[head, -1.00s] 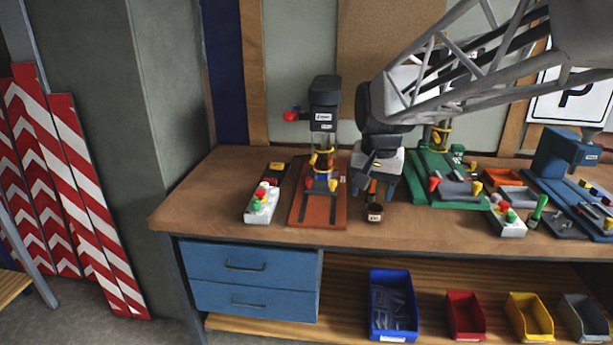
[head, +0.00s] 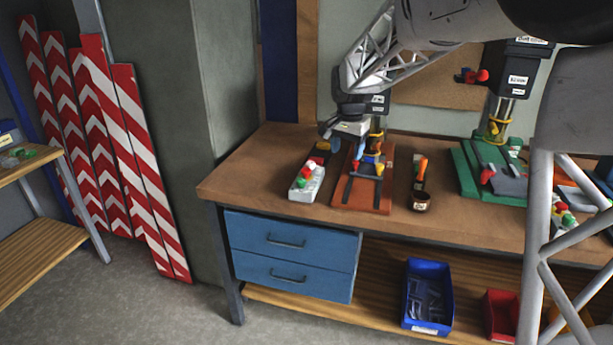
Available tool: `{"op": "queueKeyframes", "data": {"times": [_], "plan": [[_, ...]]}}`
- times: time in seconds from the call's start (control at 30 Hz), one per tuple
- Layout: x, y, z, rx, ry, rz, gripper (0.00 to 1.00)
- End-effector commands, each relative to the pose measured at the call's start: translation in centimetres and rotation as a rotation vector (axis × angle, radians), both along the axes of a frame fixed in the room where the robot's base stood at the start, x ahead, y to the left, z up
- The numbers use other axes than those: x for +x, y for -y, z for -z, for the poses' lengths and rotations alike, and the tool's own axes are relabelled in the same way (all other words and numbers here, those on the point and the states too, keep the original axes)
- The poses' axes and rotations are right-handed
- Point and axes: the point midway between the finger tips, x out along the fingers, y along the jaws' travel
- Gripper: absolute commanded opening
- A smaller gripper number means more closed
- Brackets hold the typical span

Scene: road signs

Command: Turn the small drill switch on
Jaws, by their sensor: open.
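The small drill stands on an orange-red base (head: 376,203) at the left part of the bench. Its upper part is mostly hidden behind my arm and gripper. A light grey switch box (head: 308,190) with red and green buttons lies just left of that base. The buttons are too small to tell whether the switch is on. My gripper (head: 331,139) is open and empty, above and behind the switch box, in front of the drill's upper part. It looks apart from the box.
A larger green-based drill (head: 477,179) stands further right, partly hidden by my arm. The bench's front left corner is clear.

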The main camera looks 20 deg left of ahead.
Motion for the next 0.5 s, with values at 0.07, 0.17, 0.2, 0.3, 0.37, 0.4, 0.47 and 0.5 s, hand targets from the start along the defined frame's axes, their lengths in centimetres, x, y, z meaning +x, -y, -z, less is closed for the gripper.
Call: {"op": "queueKeyframes", "data": {"times": [0.07,0.17,0.2,0.3,0.37,0.4,0.47,0.5], "plan": [[1.3,-1.9,1.0,-0.001,-0.008,0.007,0.61],[2.7,-4.1,2.2,-0.003,-0.015,0.020,0.61],[3.2,-5.0,2.7,-0.004,-0.019,0.024,0.61],[4.6,-7.2,4.0,-0.006,-0.026,0.038,0.61],[5.3,-8.6,4.8,-0.007,-0.030,0.046,0.61],[5.8,-9.6,5.3,-0.008,-0.034,0.050,0.61],[6.4,-10.9,6.2,-0.011,-0.038,0.058,0.61],[6.8,-11.6,6.6,-0.011,-0.040,0.063,0.61]]}}
